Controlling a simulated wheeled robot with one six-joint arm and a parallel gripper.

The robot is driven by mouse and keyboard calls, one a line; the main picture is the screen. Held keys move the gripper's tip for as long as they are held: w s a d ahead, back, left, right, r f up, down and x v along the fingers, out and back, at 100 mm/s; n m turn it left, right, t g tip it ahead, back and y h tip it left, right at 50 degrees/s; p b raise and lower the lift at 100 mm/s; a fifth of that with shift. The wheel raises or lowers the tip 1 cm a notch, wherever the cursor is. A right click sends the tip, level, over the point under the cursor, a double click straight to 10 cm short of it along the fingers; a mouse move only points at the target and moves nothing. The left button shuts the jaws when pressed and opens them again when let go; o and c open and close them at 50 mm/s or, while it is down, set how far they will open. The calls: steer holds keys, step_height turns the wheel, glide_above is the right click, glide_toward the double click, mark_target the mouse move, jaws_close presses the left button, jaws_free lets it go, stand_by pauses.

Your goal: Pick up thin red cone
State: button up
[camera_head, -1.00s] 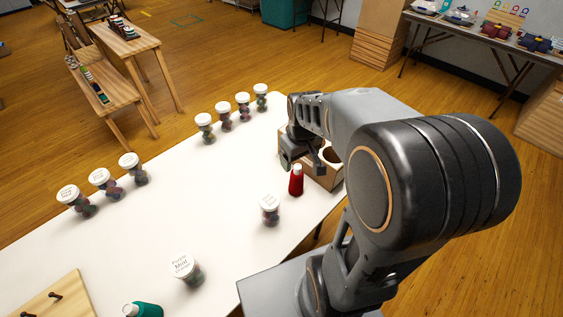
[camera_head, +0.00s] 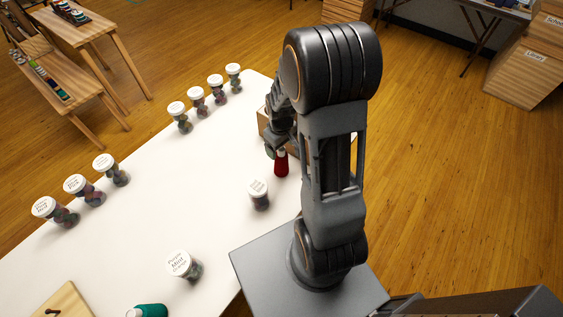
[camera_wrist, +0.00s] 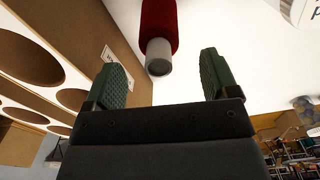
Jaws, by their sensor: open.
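The thin red cone (camera_head: 281,164) stands on the white table near its right edge, in front of a cardboard box. In the wrist view the red cone (camera_wrist: 159,28) with its pale grey tip lies just beyond and between my fingertips. My gripper (camera_wrist: 160,78) is open, with green padded fingers, and nothing is between them. In the head view my gripper (camera_head: 275,146) is right at the cone's top and partly covers it. I cannot tell whether it touches the cone.
The cardboard box (camera_wrist: 70,50) with round holes is close beside my gripper. A white-lidded jar (camera_head: 259,196) stands in front of the cone. Several more jars line the table's far left side. A teal spool (camera_head: 150,311) lies at the front. The table's middle is clear.

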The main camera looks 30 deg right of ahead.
mark_target(282, 154)
steer(key=shift+d+f, duration=0.1)
steer(key=shift+f, duration=2.2)
steer(key=c, duration=1.3)
steer(key=shift+o, duration=0.2)
steer(key=shift+r, duration=0.1)
